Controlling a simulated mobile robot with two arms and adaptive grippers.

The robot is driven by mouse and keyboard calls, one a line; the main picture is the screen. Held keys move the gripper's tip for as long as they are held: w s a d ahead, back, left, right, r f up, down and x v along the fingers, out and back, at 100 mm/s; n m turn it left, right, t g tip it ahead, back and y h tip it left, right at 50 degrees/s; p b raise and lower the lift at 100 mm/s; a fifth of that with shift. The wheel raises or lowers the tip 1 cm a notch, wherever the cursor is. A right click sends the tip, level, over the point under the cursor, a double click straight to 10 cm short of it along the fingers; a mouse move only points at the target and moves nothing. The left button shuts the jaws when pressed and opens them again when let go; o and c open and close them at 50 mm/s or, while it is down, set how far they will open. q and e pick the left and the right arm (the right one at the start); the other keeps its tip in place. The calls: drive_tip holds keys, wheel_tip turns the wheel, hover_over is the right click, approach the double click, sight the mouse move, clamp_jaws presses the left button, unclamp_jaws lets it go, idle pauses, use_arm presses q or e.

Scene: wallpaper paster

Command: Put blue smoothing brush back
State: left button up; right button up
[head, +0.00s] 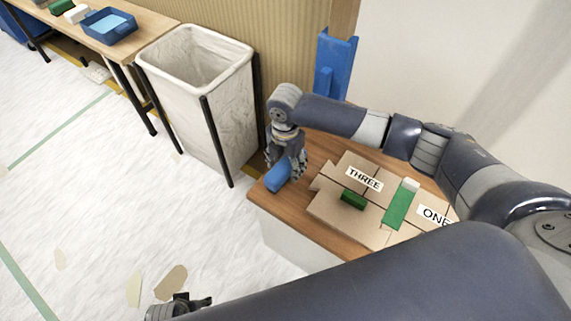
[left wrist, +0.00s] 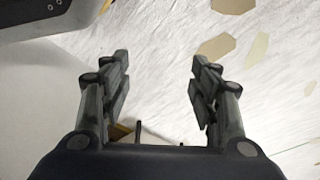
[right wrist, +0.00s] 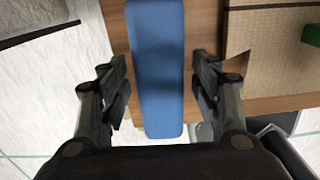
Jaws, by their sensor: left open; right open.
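The blue smoothing brush (head: 279,177) lies at the left edge of the wooden table. My right gripper (head: 291,165) is above it, pointing down and open. In the right wrist view the brush (right wrist: 158,65) runs lengthwise between the two open fingers (right wrist: 158,90), with a gap on each side. A cardboard layout board (head: 330,207) lies on the table to the brush's right, with labels reading THREE (head: 364,179) and ONE (head: 434,215). My left gripper (head: 186,304) is open and empty, low over the floor; its open fingers show in the left wrist view (left wrist: 160,85).
On the board are a green block (head: 353,200) and a green tool with a white end (head: 402,205). A lined bin (head: 210,105) stands left of the table. A blue upright object (head: 335,65) is behind. A far bench (head: 145,22) carries a blue tray (head: 109,26).

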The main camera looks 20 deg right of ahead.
sight(287, 162)
drive_tip(key=shift+f+b, duration=0.1)
drive_tip(key=shift+b, duration=0.2)
drive_tip(key=shift+r+p, duration=0.3)
drive_tip(key=shift+r, duration=0.45)
use_arm(q)
drive_tip(key=s+f+p, duration=0.2)
drive_tip(key=s+f, duration=0.1)
drive_tip(key=f, duration=0.2)
drive_tip(key=shift+s+a+g, duration=0.15)
drive_tip(key=shift+a+g, duration=0.1)
drive_tip(key=shift+g, duration=0.05)
use_arm(e)
drive_tip(key=r, duration=0.9)
drive_tip(key=shift+w+d+r, duration=0.15)
drive_tip(key=shift+d+r, duration=0.05)
drive_tip(key=shift+r, duration=0.05)
